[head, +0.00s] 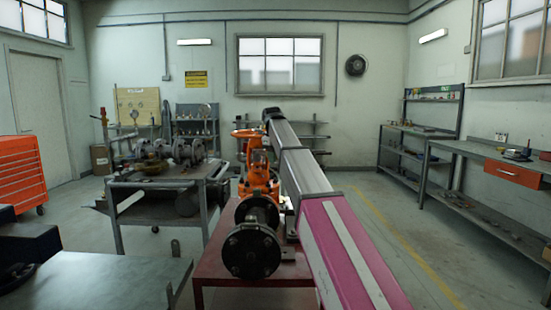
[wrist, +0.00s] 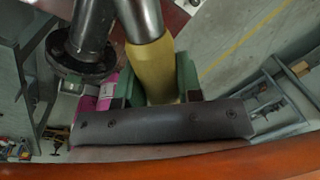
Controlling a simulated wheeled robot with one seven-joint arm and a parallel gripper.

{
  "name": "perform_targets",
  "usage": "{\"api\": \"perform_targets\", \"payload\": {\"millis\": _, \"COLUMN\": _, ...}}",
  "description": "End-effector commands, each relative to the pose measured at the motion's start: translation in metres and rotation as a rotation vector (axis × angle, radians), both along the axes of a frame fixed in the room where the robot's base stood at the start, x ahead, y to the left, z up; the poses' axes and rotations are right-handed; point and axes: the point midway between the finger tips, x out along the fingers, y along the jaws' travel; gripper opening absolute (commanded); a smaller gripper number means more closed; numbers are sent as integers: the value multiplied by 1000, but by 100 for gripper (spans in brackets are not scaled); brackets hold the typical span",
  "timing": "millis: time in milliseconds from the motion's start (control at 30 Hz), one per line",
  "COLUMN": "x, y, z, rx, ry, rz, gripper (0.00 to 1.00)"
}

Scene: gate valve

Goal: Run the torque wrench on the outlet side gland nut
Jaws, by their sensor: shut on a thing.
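In the wrist view my gripper (wrist: 160,85) is shut on the yellow grip of the torque wrench (wrist: 160,75), between its green fingers. The wrench's grey steel shaft runs up out of the top of the picture. A dark pipe with a round flange (wrist: 75,62) lies just left of the shaft. In the head view the orange gate valve (head: 262,178) has an orange handwheel (head: 250,133) above it and a black flange (head: 251,250) facing me. My arm covers its right side and hides my gripper and the wrench there. I cannot make out the outlet side gland nut.
The valve stands on a red table (head: 215,262). A grey cart with flanged parts (head: 165,180) is on the left, with a bench (head: 100,275) in front. A workbench (head: 490,160) lines the right wall. Open floor (head: 400,225) lies between. A curved orange edge crosses the wrist view's bottom.

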Motion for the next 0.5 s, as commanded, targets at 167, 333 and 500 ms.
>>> {"api": "perform_targets", "payload": {"millis": 167, "x": 1, "y": 0, "z": 6, "rx": 1, "ry": -2, "rz": 0, "gripper": 0}}
{"api": "perform_targets", "payload": {"millis": 333, "x": 1, "y": 0, "z": 14, "rx": 0, "ry": -3, "rz": 0, "gripper": 0}}
{"api": "perform_targets", "payload": {"millis": 500, "x": 1, "y": 0, "z": 22, "rx": 0, "ry": -3, "rz": 0, "gripper": 0}}
